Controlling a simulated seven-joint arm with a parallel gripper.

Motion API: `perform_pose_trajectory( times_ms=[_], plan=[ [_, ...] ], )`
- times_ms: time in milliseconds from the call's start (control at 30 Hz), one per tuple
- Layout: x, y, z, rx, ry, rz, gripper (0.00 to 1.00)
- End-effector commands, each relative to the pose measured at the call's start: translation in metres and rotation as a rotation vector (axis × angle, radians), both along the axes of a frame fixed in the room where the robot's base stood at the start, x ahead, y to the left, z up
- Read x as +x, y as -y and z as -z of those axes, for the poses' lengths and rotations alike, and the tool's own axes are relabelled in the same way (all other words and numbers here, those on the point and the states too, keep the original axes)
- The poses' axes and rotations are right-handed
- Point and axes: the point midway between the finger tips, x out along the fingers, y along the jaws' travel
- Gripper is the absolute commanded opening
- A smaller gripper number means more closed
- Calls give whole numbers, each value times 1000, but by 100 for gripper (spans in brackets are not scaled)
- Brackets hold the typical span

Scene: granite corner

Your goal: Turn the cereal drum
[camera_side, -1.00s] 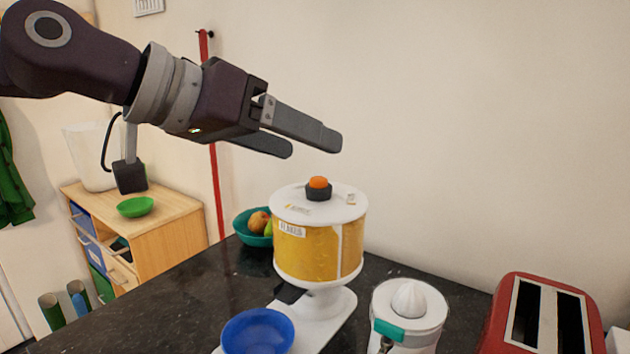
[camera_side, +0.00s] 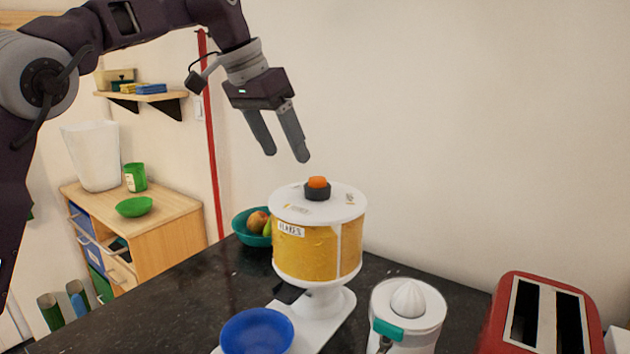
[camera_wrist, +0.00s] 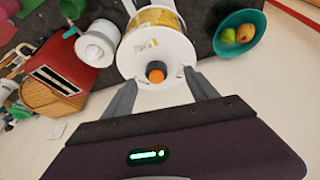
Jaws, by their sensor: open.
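The cereal drum (camera_side: 310,252) is a yellow, clear-walled cylinder with a white lid, standing on a white pedestal. A dark knob with an orange top (camera_side: 317,187) rises from the lid centre. A white label (camera_side: 291,230) faces front left. In the wrist view the drum's lid (camera_wrist: 140,60) and its orange knob (camera_wrist: 156,74) lie between the fingertips. My gripper (camera_side: 287,156) is open and empty, pointing down, above and slightly left of the knob, not touching it. In the wrist view both fingers of my gripper (camera_wrist: 160,79) show, spread apart.
A blue bowl (camera_side: 257,332) sits on the pedestal's base in front of the drum. A white juicer (camera_side: 406,318) and red toaster (camera_side: 545,322) stand to the right. A teal fruit bowl (camera_side: 243,226) is behind left. The dark counter (camera_side: 170,305) is clear at left.

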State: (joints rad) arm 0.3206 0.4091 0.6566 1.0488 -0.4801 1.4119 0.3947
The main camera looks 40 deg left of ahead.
Motion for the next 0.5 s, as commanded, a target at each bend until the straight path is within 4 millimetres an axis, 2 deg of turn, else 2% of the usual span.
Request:
perform_pose_trajectory(
  times_ms=[33, 100, 233, 500],
  plan=[
    [14, 9, 7, 36, -2, 34, 67],
    [25, 19, 11, 67, 0, 69, 67],
    [33, 25, 23, 82, -1, 91, 67],
    [51, 30, 68, 80, -1, 89, 67]
  ],
)
